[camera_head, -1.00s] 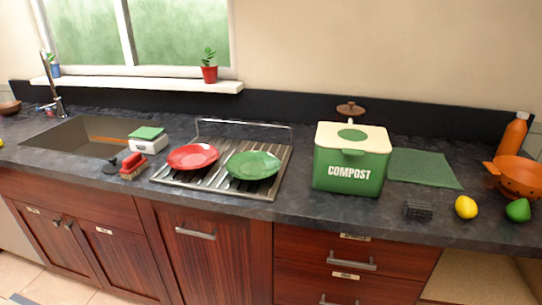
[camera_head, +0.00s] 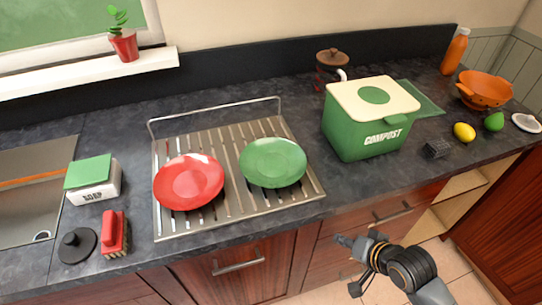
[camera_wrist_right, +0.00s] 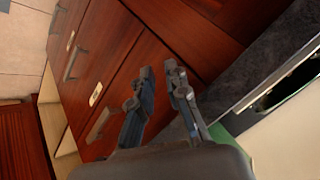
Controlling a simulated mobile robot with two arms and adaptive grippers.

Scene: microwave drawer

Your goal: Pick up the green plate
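The green plate (camera_head: 272,162) lies on the right half of the metal drying rack (camera_head: 221,201), beside the red plate (camera_head: 188,181). My right gripper (camera_head: 346,263) is in front of the counter, below its front edge and to the right of the rack, apart from the green plate. In the right wrist view its two fingers (camera_wrist_right: 158,82) are spread with nothing between them, and drawer fronts show beyond. My left gripper is not in view.
The green compost bin (camera_head: 367,131) stands right of the rack.

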